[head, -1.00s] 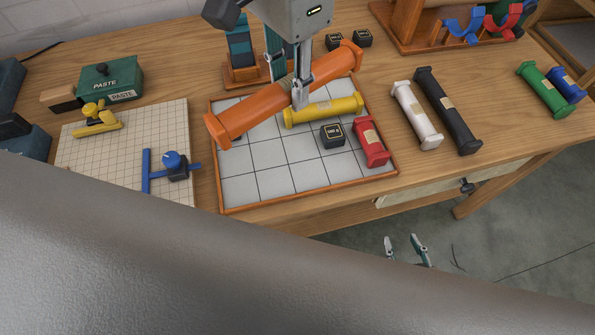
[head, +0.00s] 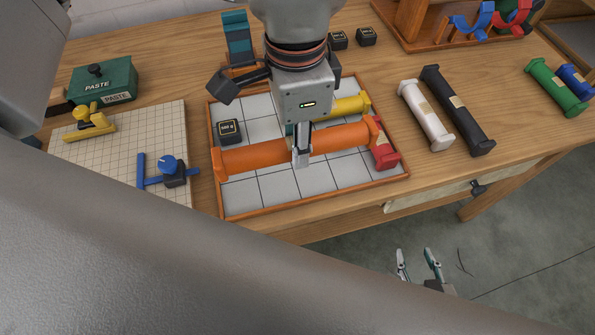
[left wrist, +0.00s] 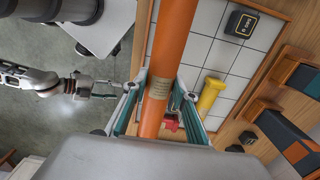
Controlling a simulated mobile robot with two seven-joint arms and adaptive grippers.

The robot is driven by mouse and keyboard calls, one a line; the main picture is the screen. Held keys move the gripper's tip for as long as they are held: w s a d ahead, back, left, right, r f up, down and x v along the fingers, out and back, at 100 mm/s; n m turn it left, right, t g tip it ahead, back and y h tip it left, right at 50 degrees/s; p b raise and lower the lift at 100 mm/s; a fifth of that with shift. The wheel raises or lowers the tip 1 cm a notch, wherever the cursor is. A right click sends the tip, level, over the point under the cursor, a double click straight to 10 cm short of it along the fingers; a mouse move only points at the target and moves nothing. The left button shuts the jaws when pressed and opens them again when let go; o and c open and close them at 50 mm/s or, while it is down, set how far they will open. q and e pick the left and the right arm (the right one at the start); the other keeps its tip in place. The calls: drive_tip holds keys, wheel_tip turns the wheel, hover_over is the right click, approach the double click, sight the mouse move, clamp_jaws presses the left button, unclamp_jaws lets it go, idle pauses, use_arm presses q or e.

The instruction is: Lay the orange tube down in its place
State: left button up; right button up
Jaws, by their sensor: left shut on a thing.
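The orange tube (head: 250,154) is long, with flanged ends and a tan label (left wrist: 157,88). My left gripper (head: 301,157) is shut on its middle, and the left wrist view shows the fingers on both sides of it. The tube lies level across the tiled tray (head: 285,187), low over it; I cannot tell whether it touches. Its right end partly hides the red tube (head: 386,157). The yellow tube (head: 350,105) lies behind it, partly hidden by my gripper. My right gripper (head: 417,264) is open and empty, beyond the table's front edge.
A black weight (head: 229,131) sits in the tray's left part. White (head: 426,115) and black (head: 457,110) tubes lie right of the tray. A gridded board (head: 120,150) with yellow and blue tools lies left. The tray's front tiles are bare.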

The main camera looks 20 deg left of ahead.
sight(296, 183)
use_arm(q)
wheel_tip(296, 183, down, 10)
drive_tip(key=shift+f+b, duration=0.25)
drive_tip(key=shift+b, duration=0.1)
drive_tip(key=shift+f, duration=0.15)
drive_tip(key=o, duration=0.9)
drive_tip(key=shift+o, duration=0.3)
wheel_tip(296, 183, up, 12)
drive_tip(key=shift+r+p, duration=0.15)
drive_tip(key=shift+p, duration=0.25)
